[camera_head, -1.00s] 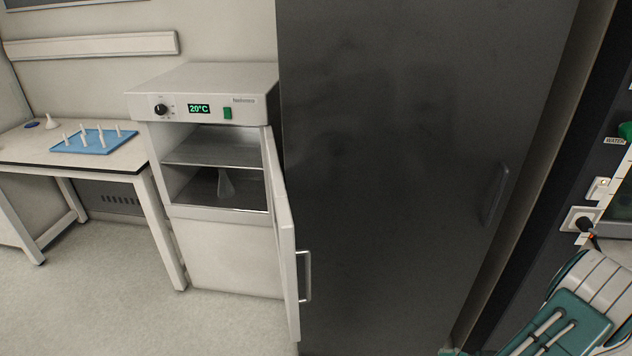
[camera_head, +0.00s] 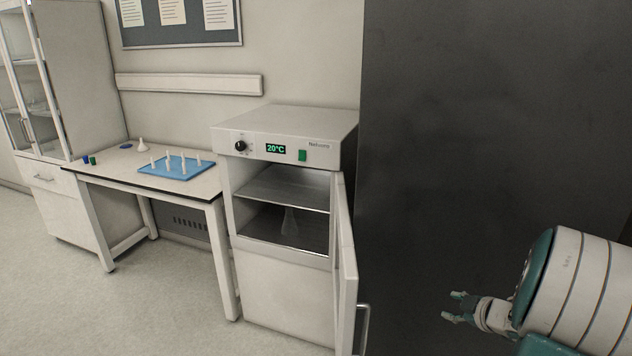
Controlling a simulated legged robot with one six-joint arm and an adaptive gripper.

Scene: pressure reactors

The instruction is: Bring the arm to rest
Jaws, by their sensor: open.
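My arm (camera_head: 580,285) shows at the lower right, a white and teal link in front of the dark cabinet. My gripper (camera_head: 455,307) extends to the left from it. Its two small fingers are apart and nothing shows between them. It is to the right of the oven's open door and appears apart from it. The rest of the arm is cut off by the right and bottom picture edges.
A tall dark cabinet (camera_head: 440,150) is on the right. A table (camera_head: 120,168) holds a blue peg rack (camera_head: 175,172). The floor (camera_head: 150,310) at left is clear.

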